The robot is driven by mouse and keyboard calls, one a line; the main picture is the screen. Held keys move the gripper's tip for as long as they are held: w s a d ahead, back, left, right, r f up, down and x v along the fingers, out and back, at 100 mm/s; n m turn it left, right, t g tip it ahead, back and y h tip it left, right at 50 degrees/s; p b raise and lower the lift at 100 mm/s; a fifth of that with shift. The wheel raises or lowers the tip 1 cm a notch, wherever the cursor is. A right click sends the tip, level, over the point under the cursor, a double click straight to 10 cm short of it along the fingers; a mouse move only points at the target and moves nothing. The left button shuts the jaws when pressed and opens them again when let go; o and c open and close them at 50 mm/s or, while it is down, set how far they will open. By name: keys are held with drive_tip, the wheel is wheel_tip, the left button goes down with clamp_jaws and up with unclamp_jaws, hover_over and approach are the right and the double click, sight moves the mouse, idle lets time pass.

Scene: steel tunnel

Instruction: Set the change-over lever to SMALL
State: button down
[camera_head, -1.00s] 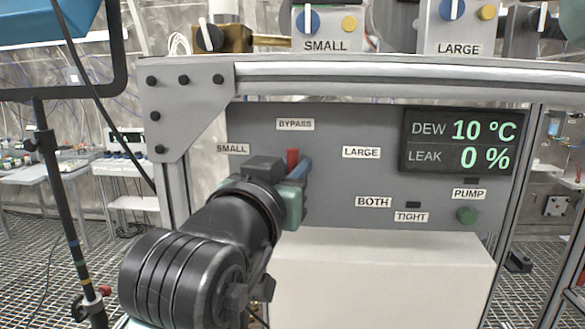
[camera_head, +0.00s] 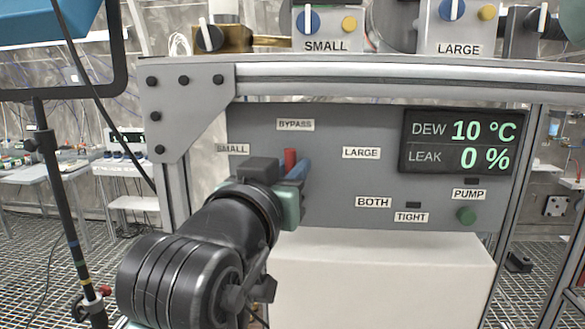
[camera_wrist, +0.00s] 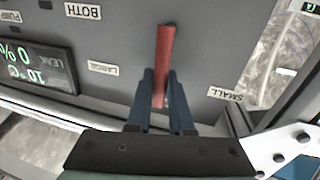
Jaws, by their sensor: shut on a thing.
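The change-over lever (camera_head: 290,159) is a red bar on the grey panel, below the BYPASS label (camera_head: 295,124) and between the SMALL label (camera_head: 232,148) and the LARGE label (camera_head: 361,153). In the wrist view, which is upside down, the lever (camera_wrist: 164,50) stands close to upright between my two dark blue fingers. My gripper (camera_wrist: 160,82) is shut on it. In the head view my gripper (camera_head: 297,172) shows only in part; my arm and wrist hide the lever's lower part. The BYPASS label is out of sight in the wrist view.
A display (camera_head: 461,142) reads DEW 10 °C and LEAK 0 %. BOTH (camera_head: 373,202) and TIGHT (camera_head: 411,217) labels and a green PUMP button (camera_head: 466,215) sit lower right. A metal frame beam (camera_head: 380,80) crosses above the panel; a white box (camera_head: 385,275) stands below.

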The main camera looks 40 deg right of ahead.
drive_tip(key=shift+w+a+f+n+t+h+p, duration=0.15)
drive_tip(key=shift+w+a+f+n+t+p, duration=0.25)
drive_tip(key=shift+n, duration=1.3)
drive_tip(key=shift+w+a+f+n+t+h+p, duration=0.1)
drive_tip(key=shift+w+a+f+n+t+p, duration=0.3)
drive_tip(key=shift+n, duration=1.3)
drive_tip(key=shift+w+a+f+n+t+h+p, duration=0.2)
drive_tip(key=shift+w+a+n, duration=0.35)
drive_tip(key=shift+n, duration=1.15)
drive_tip(key=shift+w+d, duration=0.1)
drive_tip(key=shift+w, duration=0.05)
drive_tip(key=c, duration=0.8)
unclamp_jaws()
drive_tip(key=b+v, duration=0.5)
drive_tip(key=v, duration=0.8)
